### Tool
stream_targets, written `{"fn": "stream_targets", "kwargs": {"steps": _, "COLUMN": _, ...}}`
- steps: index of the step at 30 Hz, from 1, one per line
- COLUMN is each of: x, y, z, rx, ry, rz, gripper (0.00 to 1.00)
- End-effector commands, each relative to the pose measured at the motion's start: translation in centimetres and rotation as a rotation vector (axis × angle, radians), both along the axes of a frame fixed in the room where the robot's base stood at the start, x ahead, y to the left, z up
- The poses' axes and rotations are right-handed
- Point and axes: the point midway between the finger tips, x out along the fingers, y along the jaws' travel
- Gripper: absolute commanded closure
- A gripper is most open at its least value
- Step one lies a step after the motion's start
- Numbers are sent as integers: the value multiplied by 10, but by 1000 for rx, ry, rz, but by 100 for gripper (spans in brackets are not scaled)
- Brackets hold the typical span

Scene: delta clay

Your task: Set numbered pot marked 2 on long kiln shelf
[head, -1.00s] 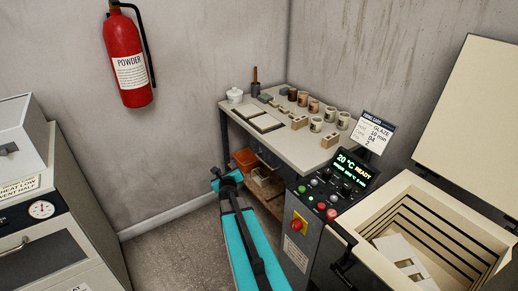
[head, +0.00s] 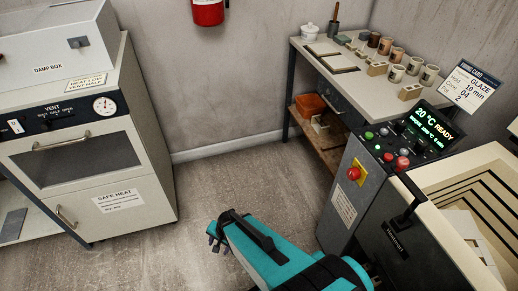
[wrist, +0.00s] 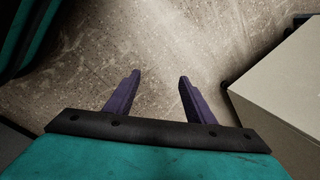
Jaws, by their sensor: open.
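Several small numbered pots (head: 397,74) stand in rows on the bench; their numbers are too small to read, so I cannot tell which is marked 2. A pale slab (head: 468,232) lies inside the open kiln, partly cut off by the picture edge. Other flat slabs (head: 334,62) lie on the bench; I cannot tell which piece is the long kiln shelf. My gripper (wrist: 158,80) is open and empty above bare floor. In the head view its end (head: 217,236) is low, well away from the bench.
The kiln control panel (head: 410,140) and kiln front stand right of my arm. The bench (head: 372,88) is behind them, with an orange bin (head: 311,105) below. A cabinet (head: 95,150) with a damp box stands left. Floor between is clear.

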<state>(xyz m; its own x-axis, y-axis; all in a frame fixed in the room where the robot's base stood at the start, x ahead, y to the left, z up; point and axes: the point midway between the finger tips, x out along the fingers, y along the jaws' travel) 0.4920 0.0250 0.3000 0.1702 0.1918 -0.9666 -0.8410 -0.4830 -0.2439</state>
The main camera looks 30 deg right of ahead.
Motion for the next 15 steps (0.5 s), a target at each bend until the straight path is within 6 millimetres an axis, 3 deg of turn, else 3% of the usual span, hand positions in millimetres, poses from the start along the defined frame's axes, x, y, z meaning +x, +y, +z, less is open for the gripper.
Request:
{"fn": "stream_targets", "kwargs": {"steps": 1, "x": -26, "y": 4, "z": -11, "rx": -26, "ry": 52, "rz": 118, "gripper": 51}}
{"fn": "stream_targets", "kwargs": {"steps": 6, "x": -94, "y": -1, "z": -23, "rx": -91, "ry": 211, "rz": 494, "gripper": 51}}
{"fn": "stream_targets", "kwargs": {"steps": 10, "x": -134, "y": -13, "z": -21, "rx": -105, "ry": 317, "rz": 743, "gripper": 51}}
{"fn": "stream_targets", "kwargs": {"steps": 15, "x": -164, "y": -25, "z": -14, "rx": -91, "ry": 404, "rz": 970, "gripper": 51}}
